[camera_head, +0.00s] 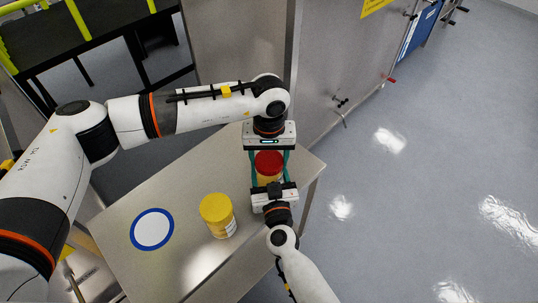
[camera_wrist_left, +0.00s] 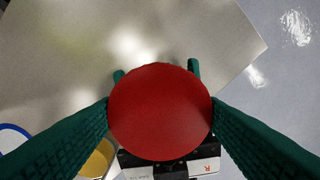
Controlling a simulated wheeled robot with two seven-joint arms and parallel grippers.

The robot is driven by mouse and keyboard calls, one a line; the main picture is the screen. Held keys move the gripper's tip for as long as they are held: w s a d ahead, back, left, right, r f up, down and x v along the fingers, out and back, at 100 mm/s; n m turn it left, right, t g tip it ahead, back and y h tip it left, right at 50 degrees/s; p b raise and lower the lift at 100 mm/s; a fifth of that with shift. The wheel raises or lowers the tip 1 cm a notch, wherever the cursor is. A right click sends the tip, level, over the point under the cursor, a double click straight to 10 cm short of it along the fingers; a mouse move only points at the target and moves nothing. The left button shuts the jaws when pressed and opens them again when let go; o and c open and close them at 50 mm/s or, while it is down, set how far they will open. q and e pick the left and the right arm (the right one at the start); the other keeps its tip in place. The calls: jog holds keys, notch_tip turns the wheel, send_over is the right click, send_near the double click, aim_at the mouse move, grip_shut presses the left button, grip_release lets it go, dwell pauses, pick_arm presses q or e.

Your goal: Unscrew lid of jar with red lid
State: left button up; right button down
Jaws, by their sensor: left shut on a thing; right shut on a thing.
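The jar's red lid (camera_head: 268,161) shows between my two grippers in the head view. In the left wrist view the round red lid (camera_wrist_left: 160,111) fills the middle, seen from above. My left gripper (camera_head: 269,162) comes from above, and its green fingers are shut on the lid from both sides. The jar body (camera_head: 268,180) is a yellowish strip below the lid, mostly hidden by fingers. My right gripper (camera_head: 269,182) reaches in from the front and is shut on the jar body. Its green fingertips show past the lid in the wrist view.
A jar with a yellow lid (camera_head: 216,208) stands on the metal table (camera_head: 185,265), left of the grippers. A white disc with a blue rim (camera_head: 152,230) lies further left. The table's right edge is close to the red-lidded jar. A steel panel (camera_head: 330,70) stands behind.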

pick_arm(q)
jog(key=n, duration=0.4)
jog(key=shift+n, duration=0.3)
jog(key=n, duration=1.2)
jog(key=shift+n, duration=0.3)
jog(key=n, duration=0.8)
jog(key=shift+r, duration=0.1)
jog(key=n, duration=0.4)
jog(key=shift+n, duration=0.3)
jog(key=n, duration=0.6)
